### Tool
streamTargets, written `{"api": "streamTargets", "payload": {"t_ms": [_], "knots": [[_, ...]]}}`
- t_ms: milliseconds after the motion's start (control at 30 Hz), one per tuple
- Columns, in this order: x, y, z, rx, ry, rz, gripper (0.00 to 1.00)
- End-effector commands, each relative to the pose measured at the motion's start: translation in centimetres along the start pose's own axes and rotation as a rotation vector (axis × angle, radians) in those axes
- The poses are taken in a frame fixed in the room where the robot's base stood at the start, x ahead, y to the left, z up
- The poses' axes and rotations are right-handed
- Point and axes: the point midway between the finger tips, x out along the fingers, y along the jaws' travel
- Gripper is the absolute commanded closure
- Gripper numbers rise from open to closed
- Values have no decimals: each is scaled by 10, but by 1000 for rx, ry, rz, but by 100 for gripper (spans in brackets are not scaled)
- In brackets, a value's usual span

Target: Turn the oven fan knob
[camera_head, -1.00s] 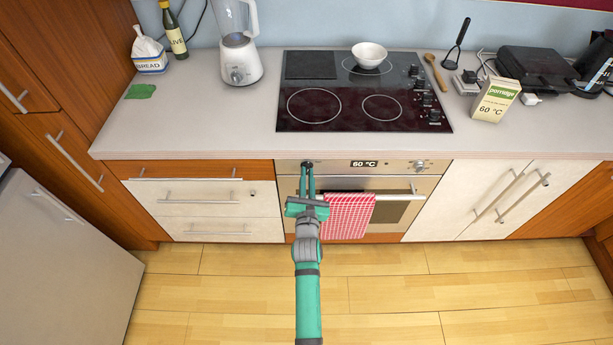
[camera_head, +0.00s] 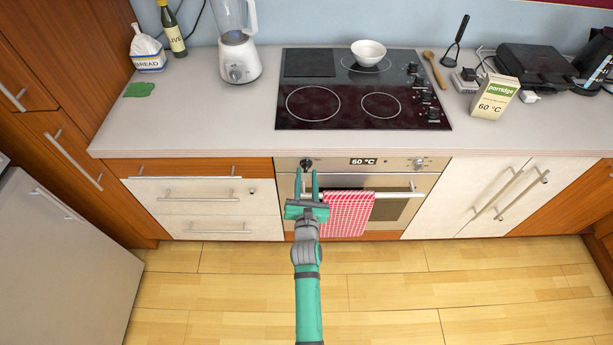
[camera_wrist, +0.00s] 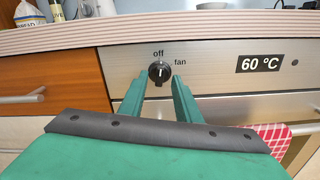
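The oven fan knob (camera_wrist: 159,72) is small, round and black on the steel oven panel, with "off" printed above it and "fan" to its upper right. A pale mark shows on its face; its exact direction is hard to tell. In the head view the knob (camera_head: 306,163) is at the panel's left end. My gripper (camera_head: 307,172) is open and empty, just in front of and slightly below the knob. In the wrist view its two green fingers (camera_wrist: 160,85) lie either side of the knob's lower part, with no visible contact.
A red checked towel (camera_head: 346,214) hangs on the oven handle (camera_head: 395,194) right of my gripper. The display (camera_head: 363,161) reads 60 °C. Another knob (camera_head: 419,163) is at the panel's right. The countertop edge (camera_wrist: 220,25) runs above the panel.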

Motion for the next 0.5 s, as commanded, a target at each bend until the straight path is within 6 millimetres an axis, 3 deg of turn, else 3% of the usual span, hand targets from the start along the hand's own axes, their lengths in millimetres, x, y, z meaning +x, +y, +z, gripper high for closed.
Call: {"api": "streamTargets", "payload": {"t_ms": [500], "knots": [[-8, -2, 1, 1, -1, -2, 70]]}}
